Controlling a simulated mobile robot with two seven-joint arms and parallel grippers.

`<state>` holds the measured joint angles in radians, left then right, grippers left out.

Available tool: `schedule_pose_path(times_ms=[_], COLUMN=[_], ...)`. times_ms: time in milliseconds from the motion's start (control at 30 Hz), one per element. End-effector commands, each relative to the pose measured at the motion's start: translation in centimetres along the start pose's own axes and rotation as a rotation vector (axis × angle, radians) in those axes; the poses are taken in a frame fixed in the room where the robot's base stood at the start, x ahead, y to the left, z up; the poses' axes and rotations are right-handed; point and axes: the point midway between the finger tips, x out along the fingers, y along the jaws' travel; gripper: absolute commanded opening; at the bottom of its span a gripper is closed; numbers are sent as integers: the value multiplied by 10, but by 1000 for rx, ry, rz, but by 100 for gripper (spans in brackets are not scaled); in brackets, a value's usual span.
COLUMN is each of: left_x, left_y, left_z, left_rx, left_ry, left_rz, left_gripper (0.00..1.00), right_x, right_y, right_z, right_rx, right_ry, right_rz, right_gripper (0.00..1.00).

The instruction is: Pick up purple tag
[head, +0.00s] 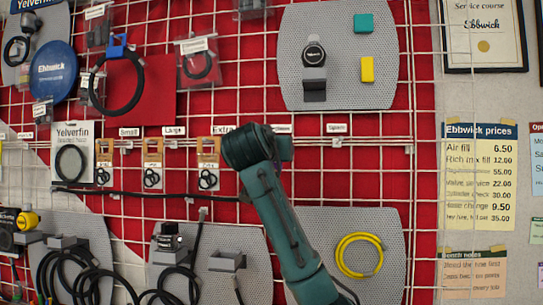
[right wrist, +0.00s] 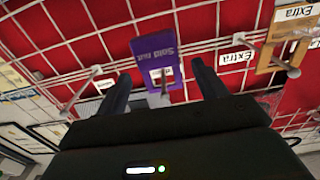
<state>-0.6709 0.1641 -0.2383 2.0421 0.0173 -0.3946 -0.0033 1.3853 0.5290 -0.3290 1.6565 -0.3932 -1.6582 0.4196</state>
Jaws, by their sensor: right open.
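The purple tag (right wrist: 150,48), with upside-down "Sold out" lettering, hangs at the wire grid in the right wrist view. My right gripper (right wrist: 160,69) is open, with one dark finger on either side of the tag's lower part. A gap shows on both sides, and I cannot tell how deep the tag sits between the fingers. In the head view my right arm and its gripper (head: 262,148) reach up to the hook row and hide the tag. My left gripper is not in view.
Brown cards with black O-rings (head: 208,163) hang just left of my right gripper. A black hose (head: 150,195) runs below them. A grey panel (head: 340,55) with a gauge and coloured blocks is above, and another with a yellow coil (head: 359,254) is at lower right.

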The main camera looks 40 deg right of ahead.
Motion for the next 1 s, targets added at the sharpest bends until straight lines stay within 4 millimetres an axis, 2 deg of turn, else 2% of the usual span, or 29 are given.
schedule_pose_path(times_ms=[133,300,567,1000], left_x=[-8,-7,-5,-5], left_y=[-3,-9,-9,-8], left_z=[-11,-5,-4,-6], left_rx=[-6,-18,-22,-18], left_ry=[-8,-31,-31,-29], left_rz=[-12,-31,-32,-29], left_gripper=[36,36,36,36], right_x=[24,44,47,47], right_y=[0,0,-1,-1], right_z=[-6,-4,-2,-2], right_rx=[-6,-3,-1,-1], right_ry=[-3,-2,0,0], right_rz=[5,3,0,0], right_gripper=[71,71,71,37])
